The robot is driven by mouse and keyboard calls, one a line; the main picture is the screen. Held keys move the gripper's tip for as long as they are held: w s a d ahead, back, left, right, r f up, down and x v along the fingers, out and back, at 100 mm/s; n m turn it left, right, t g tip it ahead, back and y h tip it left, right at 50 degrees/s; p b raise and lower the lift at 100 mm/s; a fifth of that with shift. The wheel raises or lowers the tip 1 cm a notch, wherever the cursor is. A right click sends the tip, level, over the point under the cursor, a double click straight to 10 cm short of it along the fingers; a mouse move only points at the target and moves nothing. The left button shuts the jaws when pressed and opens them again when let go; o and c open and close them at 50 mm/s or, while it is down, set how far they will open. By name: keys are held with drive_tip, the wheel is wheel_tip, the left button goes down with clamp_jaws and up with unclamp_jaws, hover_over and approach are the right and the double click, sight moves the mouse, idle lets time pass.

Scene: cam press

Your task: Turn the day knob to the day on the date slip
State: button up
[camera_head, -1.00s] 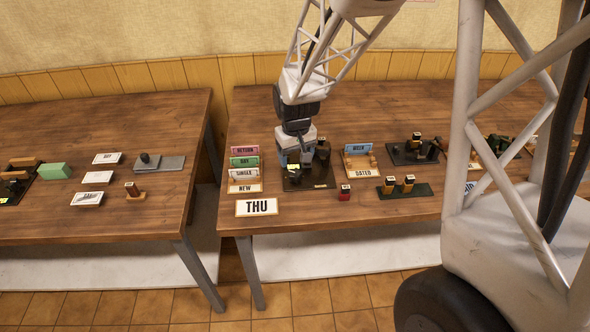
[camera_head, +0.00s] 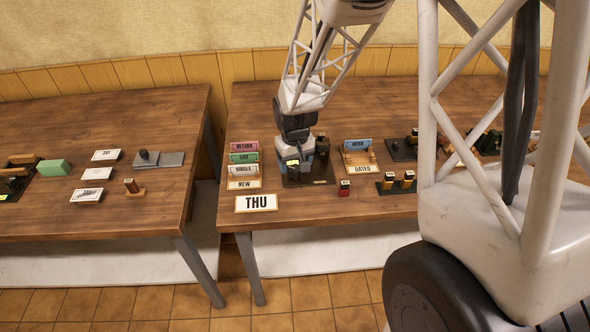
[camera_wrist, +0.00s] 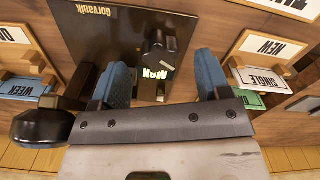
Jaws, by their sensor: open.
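The date slip (camera_head: 256,203) is a white card with a wooden edge reading THU, at the front left of the right table. The cam press has a dark base plate (camera_wrist: 95,35) marked Gorvanik, upside down in the wrist view. A dark day knob (camera_wrist: 160,48) stands on it, with a small label that seems to read MON upside down. My gripper (camera_wrist: 162,72) is open, its two blue fingers on either side of the knob with visible gaps. In the head view my gripper (camera_head: 293,165) covers much of the press.
A round black handle (camera_wrist: 42,127) stands left of the fingers in the wrist view. The slotted card rack (camera_head: 244,170) is left of the press, the DATED rack (camera_head: 361,158) right. A small red stamp (camera_head: 345,187) stands in front. Free table lies behind the press.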

sight(295, 170)
drive_tip(key=shift+f, duration=1.65)
drive_tip(key=c, duration=0.9)
